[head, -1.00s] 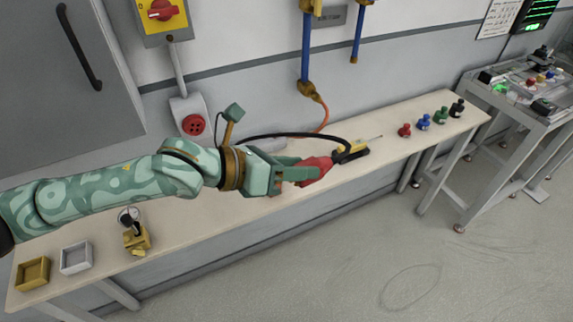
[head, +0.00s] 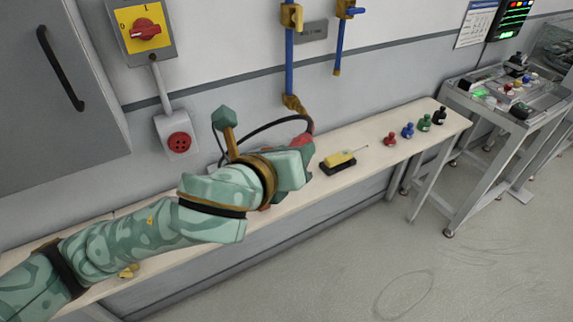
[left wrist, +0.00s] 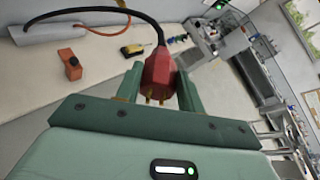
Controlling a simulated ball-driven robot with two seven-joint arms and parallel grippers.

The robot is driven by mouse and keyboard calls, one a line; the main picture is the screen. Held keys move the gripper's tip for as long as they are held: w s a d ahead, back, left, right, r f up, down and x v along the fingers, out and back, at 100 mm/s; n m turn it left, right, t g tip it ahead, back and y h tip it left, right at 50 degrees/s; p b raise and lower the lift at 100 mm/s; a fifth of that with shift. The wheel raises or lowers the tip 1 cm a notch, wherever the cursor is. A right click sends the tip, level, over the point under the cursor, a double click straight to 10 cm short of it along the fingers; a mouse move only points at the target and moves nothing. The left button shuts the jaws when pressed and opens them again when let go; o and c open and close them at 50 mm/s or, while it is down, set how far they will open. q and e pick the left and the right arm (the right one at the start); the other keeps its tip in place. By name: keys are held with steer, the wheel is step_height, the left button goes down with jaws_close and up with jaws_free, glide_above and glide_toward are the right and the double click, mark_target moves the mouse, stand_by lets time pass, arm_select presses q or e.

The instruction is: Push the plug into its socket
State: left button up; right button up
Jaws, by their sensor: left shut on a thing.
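The red plug (left wrist: 158,70) is held between the fingers of my left gripper (left wrist: 158,85). In the left wrist view its brass pins point toward the camera, and a black cable runs from its far end to a grey block (left wrist: 65,32). In the head view my left gripper (head: 303,150) is above the bench, and only part of the plug (head: 301,140) shows past it. The red round socket (head: 179,142) sits on a grey wall box to the left of the gripper, clear of the plug. My right gripper is in neither view.
The pale bench (head: 345,186) runs along the wall. A yellow switch box (head: 145,30) hangs above the socket. An orange block (left wrist: 70,65) shows in the wrist view.

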arm_select(q)
steer(key=r+n+y, duration=0.1)
steer(key=d+r+n+t+y, duration=0.1)
steer(key=n+y, duration=0.1)
steer(key=shift+w+r+y, duration=0.2)
steer(key=shift+y, duration=0.1)
steer(key=shift+w+a+r+n+y, duration=0.15)
steer(key=shift+r+n+y, duration=0.5)
steer(key=shift+n+y, duration=0.45)
